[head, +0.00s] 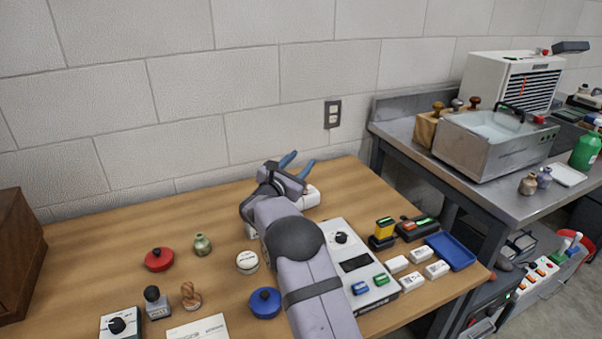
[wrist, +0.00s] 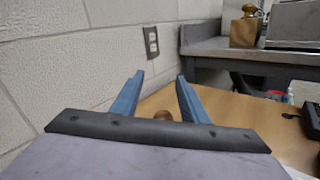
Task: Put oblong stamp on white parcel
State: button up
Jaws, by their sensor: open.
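My gripper (head: 298,163) is open above the far part of the wooden table, its blue fingers pointing toward the wall. In the wrist view the fingers (wrist: 160,76) stand apart with nothing between their tips. A brown rounded knob (wrist: 163,115), perhaps a stamp handle, shows low between them, mostly hidden by the wrist. A white object (head: 311,197) lies just right of my gripper, partly covered; I cannot tell whether it is the parcel. A wooden-handled stamp (head: 190,295) and a black-knobbed stamp (head: 156,303) stand at the front left. I cannot tell which stamp is the oblong one.
Around my arm are a red lidded tin (head: 159,259), a green vase (head: 202,244), a blue lidded tin (head: 265,303), a grey device (head: 338,261), several small white boxes (head: 421,254) and a blue tray (head: 450,251).

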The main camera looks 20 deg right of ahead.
jog(key=shift+r, duration=1.15)
jog(key=shift+s, duration=0.15)
jog(key=s+a+f+m+g+y+p, duration=0.1)
jog(key=s+a+m+g+y+p, duration=0.25)
jog(key=s, duration=0.65)
jog(key=s+f+m+g+y+p, duration=0.15)
jog(key=s+m+g+p, duration=0.4)
jog(key=s, duration=0.55)
jog(key=s+a+m+g+y+p, duration=0.1)
jog(key=s+a+m+y+p, duration=0.2)
jog(key=s, duration=0.5)
jog(key=s+a+r+m+y+p, duration=0.1)
jog(key=s+a+m+y+p, duration=0.2)
jog(key=s+a+m, duration=0.3)
jog(key=s+a+m+g+y+p, duration=0.1)
jog(key=s+a+m+y+p, duration=0.1)
jog(key=s+a+m, duration=0.3)
jog(key=s+a+p, duration=0.1)
jog(key=s+a, duration=0.2)
jog(key=s, duration=0.4)
jog(key=shift+r+g+y, duration=0.2)
jog(key=shift+g+y, duration=0.1)
jog(key=shift+y, duration=0.1)
